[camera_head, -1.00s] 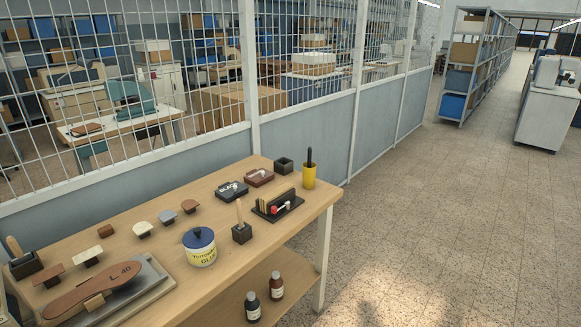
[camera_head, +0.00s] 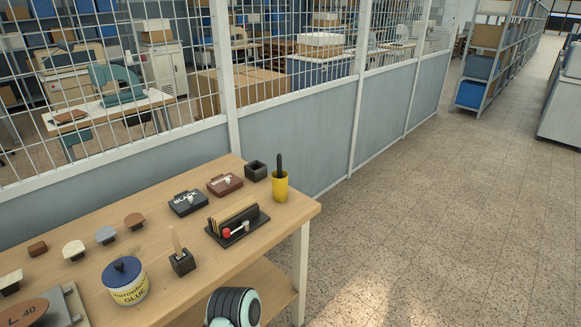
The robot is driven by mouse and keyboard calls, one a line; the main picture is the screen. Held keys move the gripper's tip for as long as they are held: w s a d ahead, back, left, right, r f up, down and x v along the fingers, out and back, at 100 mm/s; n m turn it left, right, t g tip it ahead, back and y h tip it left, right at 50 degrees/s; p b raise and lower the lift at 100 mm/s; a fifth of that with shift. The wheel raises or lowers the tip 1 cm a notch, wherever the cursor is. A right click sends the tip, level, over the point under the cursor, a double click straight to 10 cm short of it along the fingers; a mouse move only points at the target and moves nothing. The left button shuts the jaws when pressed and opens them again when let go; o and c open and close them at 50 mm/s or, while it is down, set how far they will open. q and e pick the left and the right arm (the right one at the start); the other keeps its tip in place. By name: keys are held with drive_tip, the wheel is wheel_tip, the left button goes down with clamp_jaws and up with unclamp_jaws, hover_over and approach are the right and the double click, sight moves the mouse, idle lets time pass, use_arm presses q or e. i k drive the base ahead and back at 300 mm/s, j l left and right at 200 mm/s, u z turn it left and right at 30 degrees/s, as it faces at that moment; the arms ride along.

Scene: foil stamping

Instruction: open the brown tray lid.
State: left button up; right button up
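The brown tray (camera_head: 225,184) is a small flat case with a dark reddish-brown lid, near the back edge of the wooden table. Its lid looks closed, with a pale label and a small light knob on top. A similar black tray (camera_head: 188,202) sits just left of it, marked BLACK. Neither gripper is in view. A rounded black and teal part of my own arm shows at the bottom edge, in front of the table.
The table (camera_head: 205,245) also holds a yellow cup (camera_head: 280,187), a dark square pot (camera_head: 255,171), a black rack (camera_head: 237,225), a brush holder (camera_head: 182,262) and a glue jar (camera_head: 125,283). A wire-mesh partition (camera_head: 290,160) stands behind. The floor to the right is clear.

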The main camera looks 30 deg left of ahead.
sight(220, 184)
drive_tip(key=i+l, duration=0.1)
drive_tip(key=i, duration=0.4)
drive_tip(key=i+l, duration=0.15)
drive_tip(key=i, duration=0.35)
drive_tip(key=i+l, duration=0.1)
drive_tip(key=i, duration=0.35)
drive_tip(key=i+u, duration=0.3)
drive_tip(key=u, duration=0.2)
drive_tip(key=i+l+u, duration=0.15)
drive_tip(key=u, duration=0.3)
drive_tip(key=i+l+u, duration=0.25)
drive_tip(key=u, duration=0.25)
drive_tip(key=i+l+u, duration=0.15)
drive_tip(key=u, duration=0.3)
drive_tip(key=i+l+u, duration=0.25)
drive_tip(key=u, duration=0.15)
drive_tip(key=i+l+u, duration=0.1)
drive_tip(key=l+u, duration=0.15)
drive_tip(key=u, duration=0.2)
